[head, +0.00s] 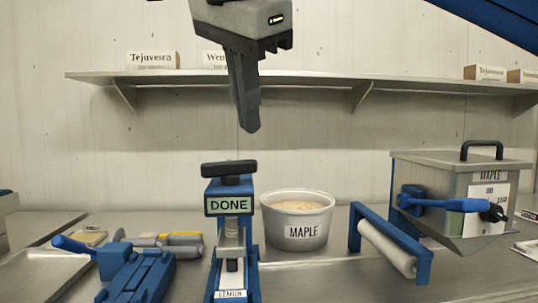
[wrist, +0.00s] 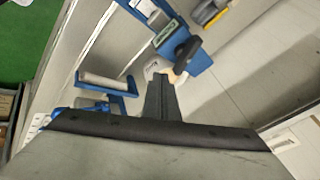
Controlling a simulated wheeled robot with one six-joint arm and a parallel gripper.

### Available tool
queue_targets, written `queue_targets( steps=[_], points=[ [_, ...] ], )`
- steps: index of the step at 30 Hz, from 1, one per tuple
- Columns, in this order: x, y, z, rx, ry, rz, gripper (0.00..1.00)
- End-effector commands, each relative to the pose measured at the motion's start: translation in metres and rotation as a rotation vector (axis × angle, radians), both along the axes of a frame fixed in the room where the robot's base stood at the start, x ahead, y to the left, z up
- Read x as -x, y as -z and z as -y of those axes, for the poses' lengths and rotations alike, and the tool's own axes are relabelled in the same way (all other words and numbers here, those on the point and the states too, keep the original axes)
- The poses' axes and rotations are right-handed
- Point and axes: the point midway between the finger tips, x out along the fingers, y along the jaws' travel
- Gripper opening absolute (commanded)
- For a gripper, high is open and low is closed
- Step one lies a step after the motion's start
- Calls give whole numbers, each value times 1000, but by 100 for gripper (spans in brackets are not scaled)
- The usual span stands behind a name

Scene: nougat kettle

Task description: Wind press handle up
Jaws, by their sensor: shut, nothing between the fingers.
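The press (head: 229,242) is a blue upright frame with a screw, a green DONE display (head: 229,206) and a LEMON label low down. Its black press handle (head: 229,168) is a bar lying across the top. In the wrist view the handle (wrist: 186,52) shows just beyond my fingertips, over the blue press body. My gripper (head: 250,130) is shut and empty, pointing down above the press and slightly right of the handle, with a gap between them in the head view. It also shows in the wrist view (wrist: 161,80).
A MAPLE tub (head: 304,232) stands close to the right of the press. A blue-framed roller (head: 386,246) and a steel MAPLE box with a blue lever (head: 445,204) are further right. Blue tooling (head: 140,277) and a tray (head: 45,275) lie left. A wall shelf (head: 300,77) runs behind.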

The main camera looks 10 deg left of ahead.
Motion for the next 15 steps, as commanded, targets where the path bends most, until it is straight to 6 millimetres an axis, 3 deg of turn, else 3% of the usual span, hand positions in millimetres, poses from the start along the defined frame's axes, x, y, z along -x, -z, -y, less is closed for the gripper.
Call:
queue_targets(
  steps=[8,15],
  points=[
    [-8,10,1,1,2,1,0],
    [-31,42,0,2,3,-1,0]
  ],
)
